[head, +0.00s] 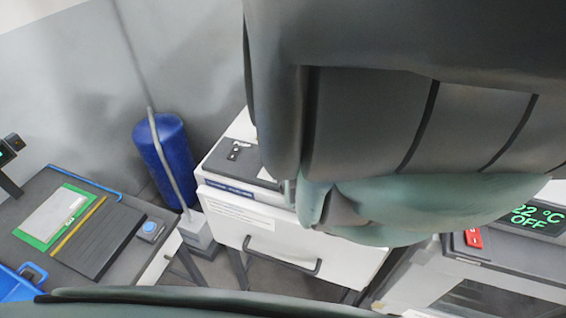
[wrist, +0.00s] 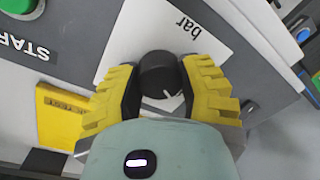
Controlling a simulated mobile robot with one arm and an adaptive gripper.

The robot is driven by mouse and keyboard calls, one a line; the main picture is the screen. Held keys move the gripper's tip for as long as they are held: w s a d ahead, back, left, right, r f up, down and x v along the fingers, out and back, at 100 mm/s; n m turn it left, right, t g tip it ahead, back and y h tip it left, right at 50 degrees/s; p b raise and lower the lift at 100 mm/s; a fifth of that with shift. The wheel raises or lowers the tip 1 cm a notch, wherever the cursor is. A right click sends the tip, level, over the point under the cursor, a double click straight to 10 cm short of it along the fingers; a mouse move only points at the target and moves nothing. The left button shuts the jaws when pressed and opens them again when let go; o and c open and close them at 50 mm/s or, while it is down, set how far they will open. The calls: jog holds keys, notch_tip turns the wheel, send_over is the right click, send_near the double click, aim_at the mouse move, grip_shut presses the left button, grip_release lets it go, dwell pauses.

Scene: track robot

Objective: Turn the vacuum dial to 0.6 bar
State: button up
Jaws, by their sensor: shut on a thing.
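The vacuum dial (wrist: 158,72) is a round black knob in the middle of the wrist view. It sits on a white plate (wrist: 140,30) printed with "bar". A short white pointer line shows on the knob's lower right side. No scale numbers can be read, so the setting cannot be told. My gripper (wrist: 160,82) has its yellow, ridged fingers on both sides of the knob, shut on it. In the head view my arm covers the gripper and the dial.
A green button (wrist: 18,5) and "START" lettering are at the wrist view's upper left, with a yellow label (wrist: 60,115) below. In the head view, a white cabinet (head: 285,255) with a handle stands beside a blue cylinder (head: 162,160). A red switch (head: 473,238) is at right.

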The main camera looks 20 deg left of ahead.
jog(key=shift+w, duration=0.1)
jog(key=o, duration=1.2)
